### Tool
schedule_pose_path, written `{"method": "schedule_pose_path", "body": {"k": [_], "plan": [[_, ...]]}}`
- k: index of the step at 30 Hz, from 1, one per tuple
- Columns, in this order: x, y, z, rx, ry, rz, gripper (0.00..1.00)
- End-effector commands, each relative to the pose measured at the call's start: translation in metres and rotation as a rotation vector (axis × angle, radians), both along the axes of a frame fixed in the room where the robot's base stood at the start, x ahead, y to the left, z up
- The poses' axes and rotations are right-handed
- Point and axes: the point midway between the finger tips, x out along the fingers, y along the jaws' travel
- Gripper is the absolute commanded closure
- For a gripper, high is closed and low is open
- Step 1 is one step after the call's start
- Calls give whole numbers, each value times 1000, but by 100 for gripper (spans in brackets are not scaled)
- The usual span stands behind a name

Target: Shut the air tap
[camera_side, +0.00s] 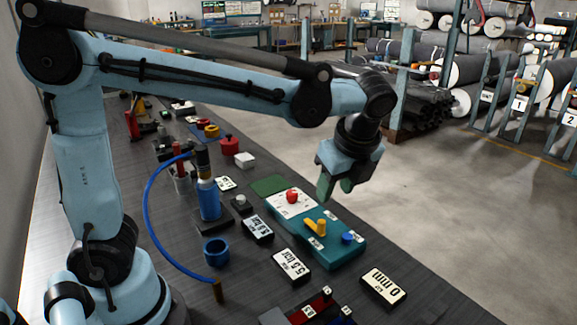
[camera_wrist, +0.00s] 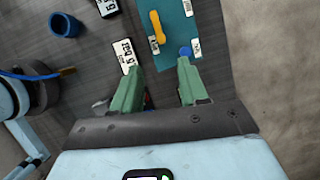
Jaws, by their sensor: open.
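A teal box (camera_side: 335,252) on the bench carries a red knob (camera_side: 292,196) on a white plate, a yellow lever (camera_side: 314,227) and a blue knob (camera_side: 347,238). I cannot read which one is the air tap. In the wrist view the yellow lever (camera_wrist: 156,27) lies ahead of my fingers, and the blue knob (camera_wrist: 185,52) is just beyond the right fingertip. My gripper (camera_side: 336,190) is open and empty, above the box and apart from it. Its two green fingers also show in the wrist view (camera_wrist: 159,68). The red knob is outside the wrist view.
A blue bottle (camera_side: 208,198) stands left of the box, near a blue hose (camera_side: 151,220) that curves to the bench. A blue ring-shaped cup (camera_side: 216,252) and number plates (camera_side: 291,265) lie nearby. Another plate (camera_side: 384,288) sits near the bench's right edge. Air around my gripper is clear.

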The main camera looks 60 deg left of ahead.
Motion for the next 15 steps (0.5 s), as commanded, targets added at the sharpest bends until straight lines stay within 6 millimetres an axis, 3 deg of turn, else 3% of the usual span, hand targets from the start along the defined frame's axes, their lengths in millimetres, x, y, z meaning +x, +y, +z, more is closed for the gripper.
{"method": "schedule_pose_path", "body": {"k": [8, 15], "plan": [[5, 0, -10, 33, 46, -67, 57], [7, 14, -44, 31, 45, -64, 57]]}}
